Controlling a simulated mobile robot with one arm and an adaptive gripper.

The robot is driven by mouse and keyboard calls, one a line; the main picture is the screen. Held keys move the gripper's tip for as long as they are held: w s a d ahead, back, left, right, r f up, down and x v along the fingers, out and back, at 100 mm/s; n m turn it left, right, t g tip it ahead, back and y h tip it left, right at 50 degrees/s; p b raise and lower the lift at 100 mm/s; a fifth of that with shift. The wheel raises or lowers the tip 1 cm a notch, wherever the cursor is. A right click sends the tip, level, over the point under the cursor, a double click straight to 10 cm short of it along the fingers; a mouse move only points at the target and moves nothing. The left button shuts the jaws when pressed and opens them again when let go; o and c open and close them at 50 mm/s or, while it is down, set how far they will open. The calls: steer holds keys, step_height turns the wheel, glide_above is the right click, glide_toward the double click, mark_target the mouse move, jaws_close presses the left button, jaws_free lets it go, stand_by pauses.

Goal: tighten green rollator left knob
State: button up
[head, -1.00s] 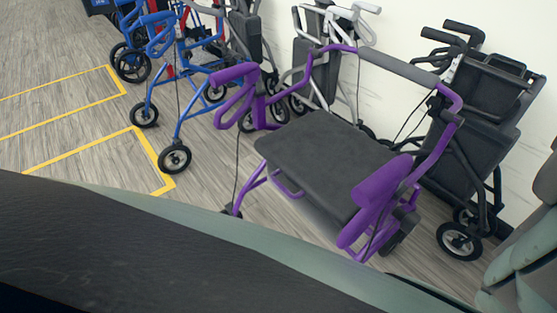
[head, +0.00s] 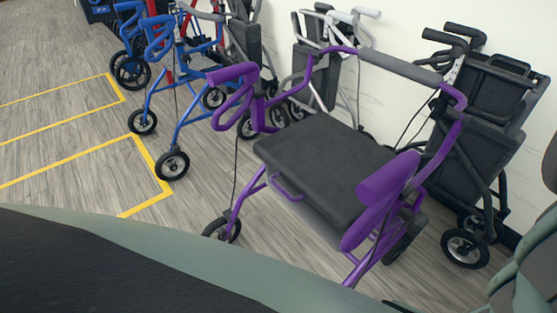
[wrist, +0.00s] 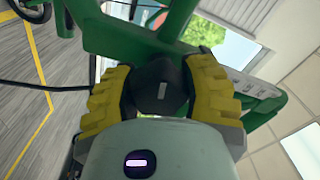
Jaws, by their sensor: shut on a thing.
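In the wrist view, my gripper (wrist: 161,76) has its two yellow-padded fingers on either side of a black knob (wrist: 160,92), shut on it. The knob sits against the green rollator's frame (wrist: 128,42), which spreads across the top of the view. A small light mark shows on the knob's face. The wrist housing hides the lower part of the knob. I cannot tell from this view which side of the rollator the knob is on. The green rollator and my gripper do not show in the head view.
In the head view, a purple rollator (head: 320,160) stands with a black one (head: 480,125) to its right and blue ones (head: 180,75) behind left. Yellow floor lines (head: 150,165) mark bays. Open floor (head: 60,130) lies left. A black cable (wrist: 45,87) crosses the wrist view.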

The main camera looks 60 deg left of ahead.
steer(key=m+b, duration=0.1)
steer(key=m, duration=0.1)
steer(key=m+b, duration=0.3)
steer(key=b, duration=0.1)
steer(key=shift+s+f+m, duration=0.1)
steer(key=shift+f+m, duration=0.25)
steer(key=shift+m, duration=0.05)
steer(key=m+b, duration=0.4)
steer(key=b, duration=0.1)
steer(key=m+b, duration=0.5)
steer(key=b, duration=0.2)
steer(key=shift+f+m, duration=0.1)
steer(key=shift+m, duration=0.3)
steer(key=m+b, duration=0.3)
steer(key=b, duration=0.1)
steer(key=shift+m, duration=0.3)
steer(key=shift+r+m+b, duration=0.35)
steer(key=shift+m+b, duration=0.25)
steer(key=shift+b, duration=0.3)
steer(key=shift+r, duration=0.1)
steer(key=o, duration=1.2)
steer(key=shift+w+a, duration=0.1)
steer(key=shift+w, duration=0.1)
